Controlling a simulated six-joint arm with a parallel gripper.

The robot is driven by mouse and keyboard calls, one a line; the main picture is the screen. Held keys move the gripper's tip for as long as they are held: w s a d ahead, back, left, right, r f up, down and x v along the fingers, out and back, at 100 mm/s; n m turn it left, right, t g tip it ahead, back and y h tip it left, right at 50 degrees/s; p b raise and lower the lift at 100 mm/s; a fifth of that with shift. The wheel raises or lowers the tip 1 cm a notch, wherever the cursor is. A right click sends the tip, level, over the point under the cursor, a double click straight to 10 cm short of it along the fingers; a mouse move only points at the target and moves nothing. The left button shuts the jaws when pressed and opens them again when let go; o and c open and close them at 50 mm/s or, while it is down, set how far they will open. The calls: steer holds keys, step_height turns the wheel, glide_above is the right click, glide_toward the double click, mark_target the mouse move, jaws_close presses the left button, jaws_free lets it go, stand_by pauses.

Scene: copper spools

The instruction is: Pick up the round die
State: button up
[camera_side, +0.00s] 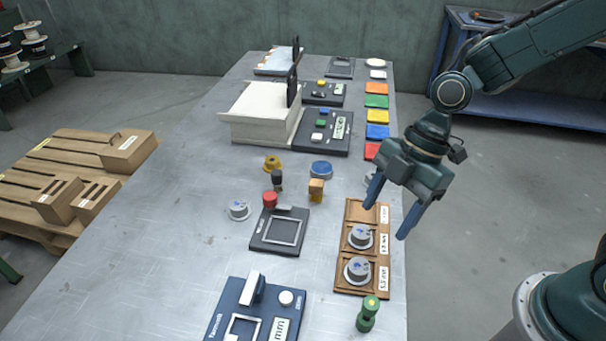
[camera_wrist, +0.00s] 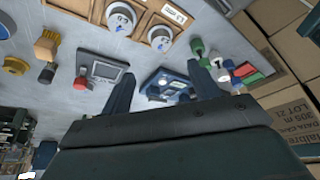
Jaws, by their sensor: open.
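Several grey round dies are in view. Two sit in the wooden rack (camera_side: 352,275): one in the middle slot (camera_side: 360,237) and one in the near slot (camera_side: 357,270). The rack's far slot looks empty. A third grey round die (camera_side: 239,210) lies on the bench left of the black gauge (camera_side: 279,232). Another grey round piece shows partly behind my gripper's left finger. My gripper (camera_side: 388,213) is open and empty, above the right edge of the bench by the rack. In the wrist view, two round dies (camera_wrist: 121,17) (camera_wrist: 160,39) show at the top.
A green-handled tool (camera_side: 367,314) stands at the near right. A blue Tecmouth gauge (camera_side: 256,312) is at the front. A red-knobbed stamp (camera_side: 270,200), wooden-handled tool (camera_side: 316,189) and blue round piece (camera_side: 321,169) stand mid-bench. The bench's left middle is clear.

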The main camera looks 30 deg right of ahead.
glide_above(359, 265)
steer(key=d, duration=0.2)
steer(key=shift+w+d+f, duration=0.1)
steer(key=shift+f, duration=1.4)
steer(key=shift+d+f, duration=0.1)
steer(key=shift+f, duration=1.35)
steer(key=shift+f, duration=0.1)
steer(key=shift+s+x, duration=0.15)
steer(key=shift+x, duration=0.6)
steer(key=shift+s+x, duration=0.1)
steer(key=shift+x, duration=1.65)
steer(key=shift+w, duration=0.1)
steer(key=c, duration=1.3)
steer(key=shift+o, duration=0.2)
step_height(359, 265, up, 20)
